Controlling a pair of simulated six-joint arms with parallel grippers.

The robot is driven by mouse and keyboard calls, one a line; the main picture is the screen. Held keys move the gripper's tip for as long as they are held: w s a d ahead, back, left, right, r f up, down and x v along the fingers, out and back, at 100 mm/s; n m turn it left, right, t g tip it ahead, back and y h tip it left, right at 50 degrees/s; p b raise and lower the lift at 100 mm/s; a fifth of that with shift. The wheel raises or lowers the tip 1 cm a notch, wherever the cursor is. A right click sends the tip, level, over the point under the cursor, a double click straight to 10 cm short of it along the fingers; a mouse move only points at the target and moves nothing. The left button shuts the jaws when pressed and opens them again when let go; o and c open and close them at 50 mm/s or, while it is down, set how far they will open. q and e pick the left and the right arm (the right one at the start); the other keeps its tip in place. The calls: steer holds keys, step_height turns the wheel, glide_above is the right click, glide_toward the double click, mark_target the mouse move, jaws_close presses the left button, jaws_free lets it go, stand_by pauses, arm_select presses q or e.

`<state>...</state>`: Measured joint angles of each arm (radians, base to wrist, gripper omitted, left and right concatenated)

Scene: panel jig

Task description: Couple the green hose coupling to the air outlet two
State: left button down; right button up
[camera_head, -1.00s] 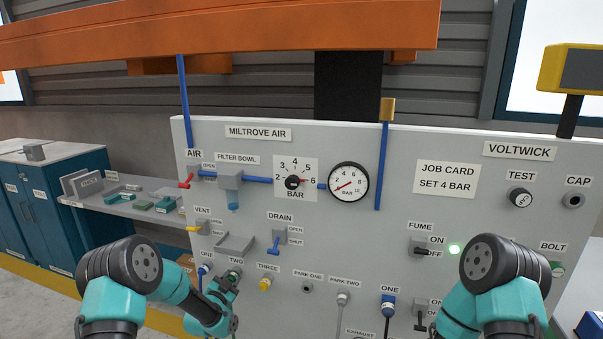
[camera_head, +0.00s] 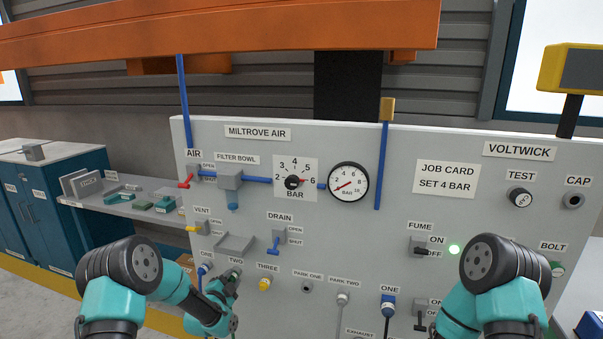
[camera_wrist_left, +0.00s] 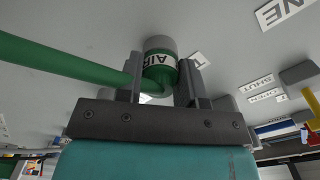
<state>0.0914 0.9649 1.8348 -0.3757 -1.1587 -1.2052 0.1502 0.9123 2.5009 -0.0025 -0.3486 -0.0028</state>
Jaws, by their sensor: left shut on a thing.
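The green hose coupling (camera_wrist_left: 160,72), marked AIR, sits between the two fingers of my left gripper (camera_wrist_left: 158,84), which is shut on it. A green hose (camera_wrist_left: 70,68) runs from it to the left in the left wrist view. A grey round collar (camera_wrist_left: 160,43) shows at the coupling's panel end; I cannot tell whether it is part of the coupling or the outlet. In the head view my left gripper (camera_head: 228,280) is at the panel just below the TWO label (camera_head: 236,261). It hides most of air outlet two. My right gripper is out of view.
Outlet one (camera_head: 204,268) with a blue fitting is close on the left; yellow outlet three (camera_head: 265,284) is on the right. The drain valve (camera_head: 277,243) and a grey bracket (camera_head: 235,243) are above. Park one (camera_head: 307,287) is empty.

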arm_select(q)
steer(key=shift+r+m, duration=0.1)
steer(key=shift+m, duration=0.2)
steer(key=m, duration=0.5)
steer(key=shift+m, duration=0.3)
steer(key=c, duration=0.7)
jaws_free()
steer(key=shift+o, duration=0.2)
steer(key=v, duration=0.9)
